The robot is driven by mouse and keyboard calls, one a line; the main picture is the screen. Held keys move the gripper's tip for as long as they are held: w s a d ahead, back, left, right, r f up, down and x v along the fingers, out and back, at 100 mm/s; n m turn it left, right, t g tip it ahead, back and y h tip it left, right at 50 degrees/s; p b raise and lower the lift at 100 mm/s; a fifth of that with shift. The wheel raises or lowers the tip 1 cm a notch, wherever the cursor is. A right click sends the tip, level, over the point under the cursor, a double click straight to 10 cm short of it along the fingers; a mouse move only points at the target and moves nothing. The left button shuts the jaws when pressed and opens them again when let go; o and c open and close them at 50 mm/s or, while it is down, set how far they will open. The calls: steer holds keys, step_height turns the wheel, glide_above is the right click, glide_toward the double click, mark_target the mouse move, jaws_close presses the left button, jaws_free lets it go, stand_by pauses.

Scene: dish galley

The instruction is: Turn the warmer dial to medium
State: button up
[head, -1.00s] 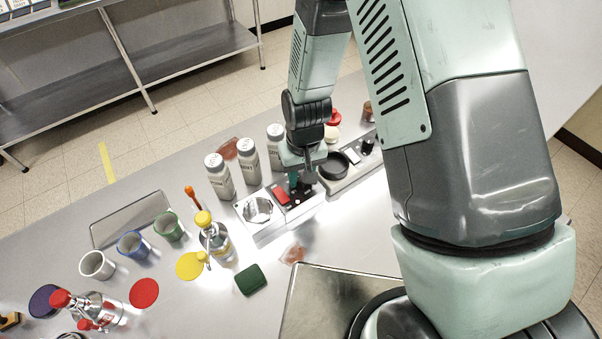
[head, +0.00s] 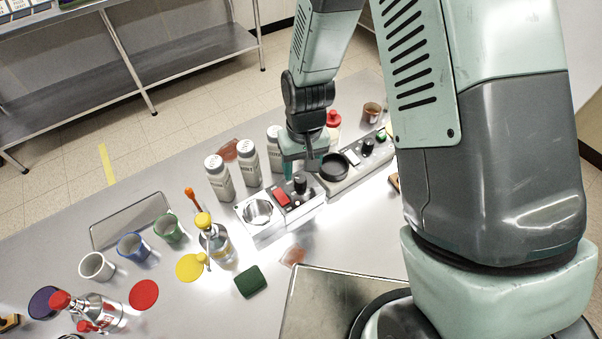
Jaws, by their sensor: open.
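A metal unit (head: 262,238) with a round metal well carries a red rocker switch (head: 281,197) and a black dial (head: 300,183). Beside it to the right is a second unit (head: 331,186) with a round black plate (head: 334,166), a pale switch (head: 351,157), a black dial (head: 367,147) and a green knob (head: 381,137). I cannot tell from labels which is the warmer, nor read either dial's setting. My gripper (head: 289,178) is open and empty, just behind and above the first unit's black dial, apparently apart from it.
Several white lidded bottles (head: 219,177) stand close behind and left of my gripper. A red-capped bottle (head: 333,125) and a brown cup (head: 372,112) stand behind the second unit.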

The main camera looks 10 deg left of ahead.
step_height(320, 180, up, 7)
steer(key=shift+d, duration=0.15)
stand_by(0.5)
step_height(320, 180, up, 11)
steer(key=m+t, duration=0.1)
steer(key=t, duration=0.1)
glide_above(303, 178)
steer(key=d, duration=0.5)
steer(key=s+d+r+m, duration=0.1)
steer(key=s+d+r, duration=0.1)
steer(key=d+r, duration=0.4)
steer(key=s+d+r+m+t, duration=0.3)
steer(key=s+d+r, duration=0.4)
steer(key=s+r, duration=0.3)
steer(key=shift+s+d+r+t+h, duration=0.3)
steer(key=shift+s+r+t, duration=0.1)
steer(key=shift+s, duration=0.8)
